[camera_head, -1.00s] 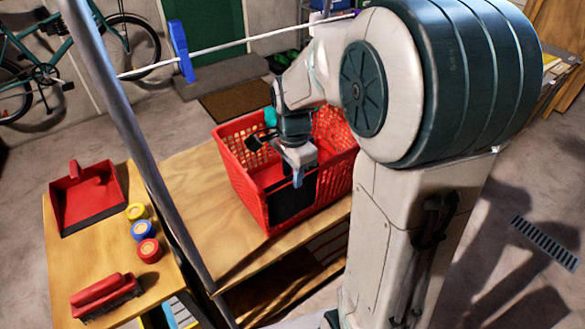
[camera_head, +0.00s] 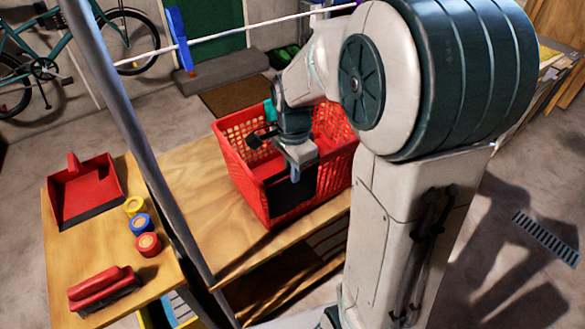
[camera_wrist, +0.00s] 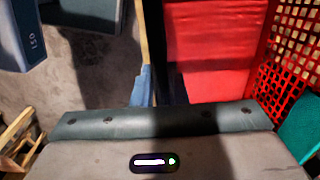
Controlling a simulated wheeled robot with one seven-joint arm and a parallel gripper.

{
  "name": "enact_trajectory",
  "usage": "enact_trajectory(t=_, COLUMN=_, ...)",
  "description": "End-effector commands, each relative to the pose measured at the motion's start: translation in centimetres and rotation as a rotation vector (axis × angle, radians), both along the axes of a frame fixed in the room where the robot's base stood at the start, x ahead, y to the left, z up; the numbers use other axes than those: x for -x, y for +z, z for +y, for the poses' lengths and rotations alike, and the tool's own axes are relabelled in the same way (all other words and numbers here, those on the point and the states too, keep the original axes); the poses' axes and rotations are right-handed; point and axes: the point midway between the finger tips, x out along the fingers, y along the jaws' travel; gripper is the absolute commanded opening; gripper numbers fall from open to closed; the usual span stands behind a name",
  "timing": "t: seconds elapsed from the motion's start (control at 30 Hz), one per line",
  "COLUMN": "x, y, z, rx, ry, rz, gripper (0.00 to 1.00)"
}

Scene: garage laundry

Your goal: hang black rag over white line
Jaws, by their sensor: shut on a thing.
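The black rag (camera_head: 293,196) hangs as a dark panel at the near side of the red basket (camera_head: 249,190). In the wrist view it looks like a narrow dark strip (camera_wrist: 172,70) beside a red surface. My gripper (camera_head: 297,174) points down at the near rim of the basket and is shut on the rag's top edge. One blue fingertip (camera_wrist: 144,86) shows in the wrist view; the other is hidden.
A grey metal pole (camera_head: 140,140) rises left of the basket. The wooden bench (camera_head: 185,185) carries the basket. A red dustpan (camera_head: 85,193), several small round tins (camera_head: 141,224) and a red brush (camera_head: 102,288) lie at the left. Bare bench shows between pole and basket.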

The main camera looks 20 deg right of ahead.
Motion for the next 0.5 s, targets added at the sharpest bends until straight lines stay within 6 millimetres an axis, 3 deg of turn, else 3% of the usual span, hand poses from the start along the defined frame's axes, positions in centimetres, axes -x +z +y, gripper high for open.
enact_trajectory(t=0.5, x=0.0, y=4.0, z=0.0, rx=0.000, ry=0.000, rz=-0.001, gripper=0.00)
